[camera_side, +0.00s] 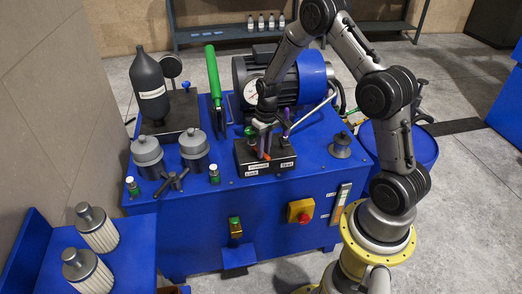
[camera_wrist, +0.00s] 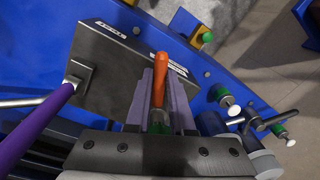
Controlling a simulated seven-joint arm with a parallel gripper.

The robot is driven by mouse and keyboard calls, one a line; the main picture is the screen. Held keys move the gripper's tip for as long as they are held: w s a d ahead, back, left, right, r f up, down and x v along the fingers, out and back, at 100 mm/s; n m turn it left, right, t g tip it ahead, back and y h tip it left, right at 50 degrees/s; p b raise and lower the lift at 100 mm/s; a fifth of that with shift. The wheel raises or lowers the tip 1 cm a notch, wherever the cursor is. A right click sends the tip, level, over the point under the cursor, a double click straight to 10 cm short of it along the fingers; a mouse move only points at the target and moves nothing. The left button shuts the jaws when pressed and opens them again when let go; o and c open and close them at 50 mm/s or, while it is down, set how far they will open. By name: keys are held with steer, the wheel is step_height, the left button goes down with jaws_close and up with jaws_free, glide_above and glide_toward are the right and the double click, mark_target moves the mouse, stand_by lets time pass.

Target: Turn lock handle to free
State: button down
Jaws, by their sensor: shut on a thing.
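The lock handle has an orange lever (camera_wrist: 172,60) with a green part (camera_wrist: 158,122) behind it in the wrist view. My gripper (camera_wrist: 160,95) is shut on it, with one finger on each side. In the side view, my gripper (camera_side: 262,138) is over the black valve block (camera_side: 245,157), and the orange end (camera_side: 266,156) shows just below the fingers. The block has small white labels on its front, one reading Lock (camera_side: 251,173) at the left. The handle's foot is hidden by the fingers.
A purple handle (camera_wrist: 30,130) on a metal rod stands beside my gripper on the same block. A green lever (camera_side: 213,78), grey caps (camera_side: 147,152) and a T-shaped handle (camera_side: 171,182) stand to the left. A motor (camera_side: 312,75) is behind.

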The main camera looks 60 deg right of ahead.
steer(key=shift+d+r+n, duration=0.1)
steer(key=shift+d+n, duration=0.2)
steer(key=shift+n, duration=0.2)
steer(key=c, duration=0.8)
jaws_free()
steer(key=r, duration=1.3)
steer(key=shift+s+d+r, duration=0.15)
steer(key=shift+d+r, duration=0.2)
steer(key=shift+d, duration=0.05)
